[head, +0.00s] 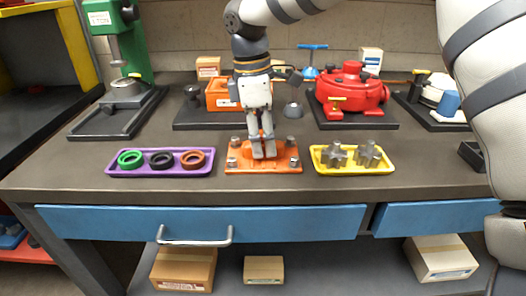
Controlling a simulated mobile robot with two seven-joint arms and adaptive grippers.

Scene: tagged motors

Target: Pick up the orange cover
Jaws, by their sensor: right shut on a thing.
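The orange cover (285,166) is a flat plate at the front middle of the bench. Several grey metal bolts or posts show near its corners. My right gripper (263,150) points down over its middle, with its fingers close together, and is shut on the cover. The fingers hide the cover's centre. Whether the cover touches the bench or is slightly raised, I cannot tell. My left gripper is not in view.
A purple tray (119,171) with rings is at left, and a yellow tray (351,170) with grey gears at right. Behind stand an orange motor (218,97), a red motor (352,90) and a green press (122,40). Bare bench (65,165) lies at far left.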

